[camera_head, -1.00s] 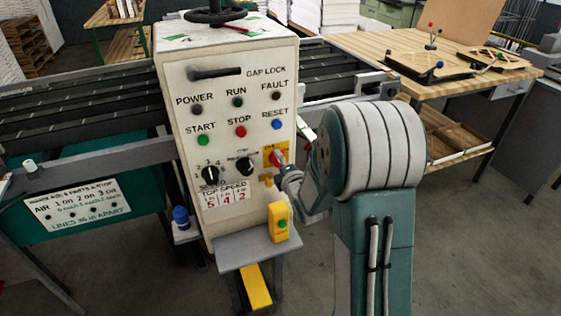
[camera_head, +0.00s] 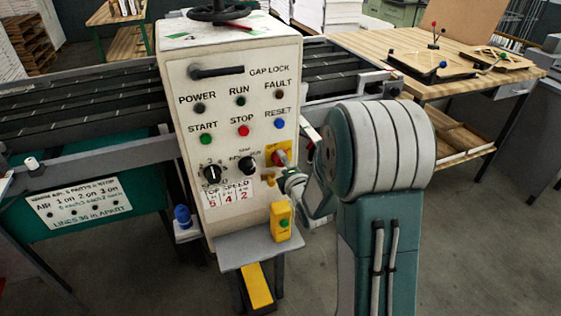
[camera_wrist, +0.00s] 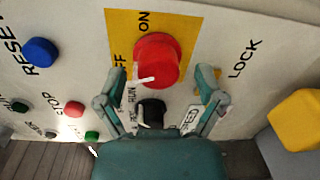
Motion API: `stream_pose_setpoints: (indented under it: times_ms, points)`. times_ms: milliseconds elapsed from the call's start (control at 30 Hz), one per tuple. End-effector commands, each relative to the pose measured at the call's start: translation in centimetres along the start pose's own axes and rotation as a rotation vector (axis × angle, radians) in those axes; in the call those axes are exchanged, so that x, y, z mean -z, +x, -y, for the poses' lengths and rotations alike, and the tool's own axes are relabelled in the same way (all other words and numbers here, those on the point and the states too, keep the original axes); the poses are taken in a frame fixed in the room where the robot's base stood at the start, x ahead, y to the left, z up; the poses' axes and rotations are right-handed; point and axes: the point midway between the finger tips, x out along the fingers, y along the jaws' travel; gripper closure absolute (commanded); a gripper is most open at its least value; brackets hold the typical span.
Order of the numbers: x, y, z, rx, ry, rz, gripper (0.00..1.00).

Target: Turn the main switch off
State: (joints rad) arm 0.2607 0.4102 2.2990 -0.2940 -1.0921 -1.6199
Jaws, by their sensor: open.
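The main switch is a round red knob (camera_wrist: 157,58) on a yellow plate (camera_wrist: 122,30) in the wrist view. ON is printed above the knob and a partly hidden OFF to its left. A short white mark shows at its lower edge. My gripper (camera_wrist: 161,75) is open, one finger on each side of the knob's lower part. I cannot tell whether the fingers touch it.
A black selector knob (camera_wrist: 152,112) lies between my fingers, below the red knob. The blue RESET button (camera_wrist: 40,52) and red STOP button (camera_wrist: 73,108) are to the left. A wooden table (camera_head: 480,75) stands behind right.

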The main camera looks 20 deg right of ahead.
Motion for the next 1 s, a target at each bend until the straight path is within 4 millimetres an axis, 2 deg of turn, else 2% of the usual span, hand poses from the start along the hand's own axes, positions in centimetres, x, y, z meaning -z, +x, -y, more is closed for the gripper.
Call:
stream_pose_setpoints:
  times_ms: [200, 400, 867, 1000]
  points:
    - [0.1, -3.9, 0.1, 0.001, -0.001, -0.001, 0.12]
    - [0.2, -5.7, 0.1, 0.001, -0.001, -0.002, 0.12]
    - [0.2, -5.9, 0.1, 0.002, -0.001, -0.002, 0.12]
    - [0.3, -5.9, -0.6, 0.031, 0.042, 0.001, 0.12]
